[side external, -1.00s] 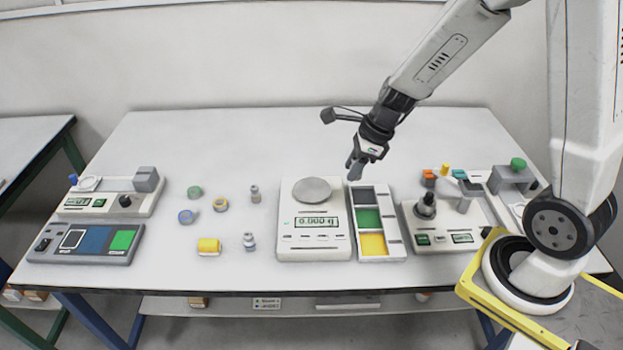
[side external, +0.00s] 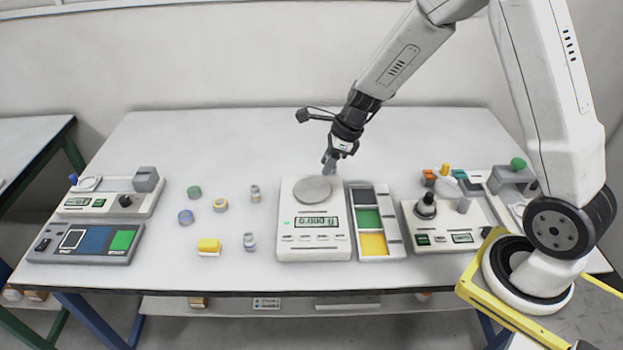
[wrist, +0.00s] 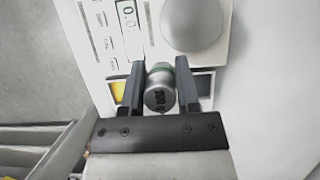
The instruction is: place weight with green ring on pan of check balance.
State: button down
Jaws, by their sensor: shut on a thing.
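My gripper (wrist: 160,92) is shut on a metal weight (wrist: 160,88) with a green ring, seen between the fingers in the wrist view. The weight's end has dark markings. In the side view my gripper (side external: 329,164) is above the back right of the check balance (side external: 313,254), close to its round pan (side external: 313,189). In the wrist view the pan (wrist: 190,22) lies ahead of the fingertips, bare. The display (side external: 317,222) appears to read 0.000 g. The held weight is hard to make out in the side view.
A tray with grey, green and yellow compartments (side external: 393,247) stands right of the balance. Another instrument (side external: 446,226) is farther right. Loose rings and small weights (side external: 249,242) lie to the left, with two devices (side external: 85,244) at the far left. The table behind the balance is clear.

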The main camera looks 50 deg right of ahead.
send_over(305, 189)
jog(key=s, duration=0.1)
jog(key=shift+s+d+f, duration=0.1)
jog(key=shift+d+f, duration=0.1)
jog(key=shift+f, duration=1.25)
jog(key=shift+s+d+f, duration=0.1)
jog(key=shift+d+f, duration=0.1)
jog(key=shift+f, duration=1.25)
jog(key=shift+w+f, duration=0.1)
jog(key=shift+w+f, duration=0.15)
jog(key=shift+f, duration=1.6)
jog(key=shift+f, duration=0.2)
jog(key=shift+c, duration=1.7)
grip_release()
jog(key=shift+r, duration=0.1)
jog(key=v, duration=1.2)
